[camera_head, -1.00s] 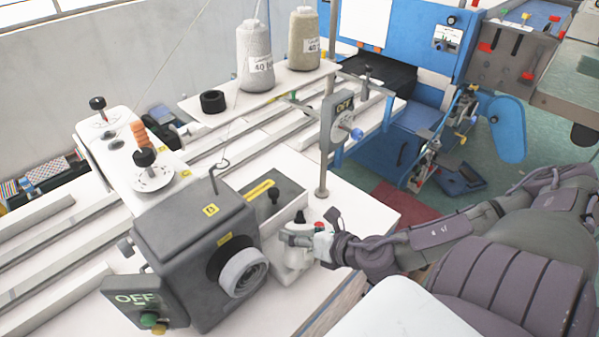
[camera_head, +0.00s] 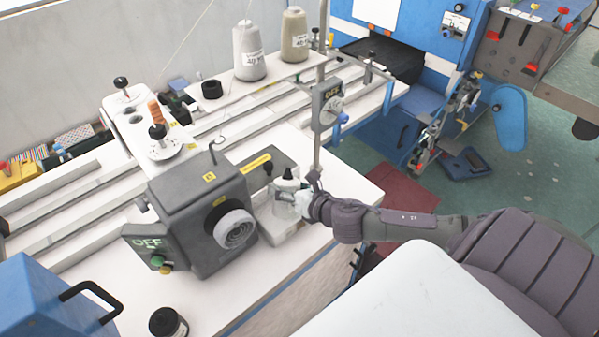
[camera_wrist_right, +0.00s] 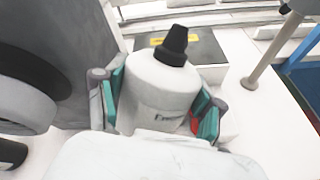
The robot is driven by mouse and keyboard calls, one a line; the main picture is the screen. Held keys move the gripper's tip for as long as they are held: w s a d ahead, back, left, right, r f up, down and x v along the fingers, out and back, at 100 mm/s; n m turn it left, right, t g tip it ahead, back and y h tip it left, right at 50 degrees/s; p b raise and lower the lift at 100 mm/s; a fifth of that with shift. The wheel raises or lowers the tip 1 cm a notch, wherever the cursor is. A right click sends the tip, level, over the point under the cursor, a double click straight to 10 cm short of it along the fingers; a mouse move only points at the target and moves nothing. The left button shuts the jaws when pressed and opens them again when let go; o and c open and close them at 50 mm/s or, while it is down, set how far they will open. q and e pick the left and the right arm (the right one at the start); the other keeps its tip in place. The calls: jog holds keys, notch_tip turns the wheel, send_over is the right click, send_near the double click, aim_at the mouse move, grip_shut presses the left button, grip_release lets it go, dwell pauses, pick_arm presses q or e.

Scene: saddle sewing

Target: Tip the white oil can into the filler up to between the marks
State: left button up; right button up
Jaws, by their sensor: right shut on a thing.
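The white oil can (camera_head: 286,187) has a dark nozzle and stands near upright beside the grey sewing machine head (camera_head: 205,210). My right gripper (camera_head: 297,200) is shut on it from the right. In the right wrist view the can (camera_wrist_right: 158,88) fills the middle, its black nozzle (camera_wrist_right: 173,45) pointing up, between the teal pads of my right gripper (camera_wrist_right: 160,105). I cannot make out the filler or the marks. My left gripper is out of view.
A thin post (camera_head: 319,150) with a grey switch box (camera_head: 326,106) stands close behind the gripper. A black jar (camera_head: 168,322) and a blue case (camera_head: 50,300) are at the lower left. Thread cones (camera_head: 249,52) stand at the back. The front tabletop is mostly clear.

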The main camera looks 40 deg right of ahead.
aim_at(290, 172)
jog(key=w+b, duration=0.1)
jog(key=b, duration=0.1)
jog(key=shift+n+t+b, duration=0.3)
jog(key=shift+t, duration=0.1)
jog(key=w+r+n+t+b, duration=0.1)
jog(key=b, duration=0.2)
jog(key=shift+d+h+b, duration=0.3)
jog(key=shift+d, duration=0.05)
jog(key=r+t+b, duration=0.1)
jog(key=b, duration=0.1)
jog(key=n+b, duration=0.1)
jog(key=b, duration=0.1)
jog(key=shift+w+d+r+n+t, duration=0.2)
jog(key=shift+d+r+n+t, duration=0.1)
jog(key=shift+d+r+t, duration=0.1)
jog(key=shift+w+d+r+n+b, duration=0.15)
jog(key=shift+r+n+b, duration=0.2)
jog(key=shift+b, duration=0.3)
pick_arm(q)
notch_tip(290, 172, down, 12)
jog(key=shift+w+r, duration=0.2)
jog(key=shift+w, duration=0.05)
pick_arm(e)
jog(key=shift+r+t, duration=0.3)
jog(key=shift+r, duration=0.05)
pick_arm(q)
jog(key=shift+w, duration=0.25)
pick_arm(e)
jog(key=shift+f, duration=0.1)
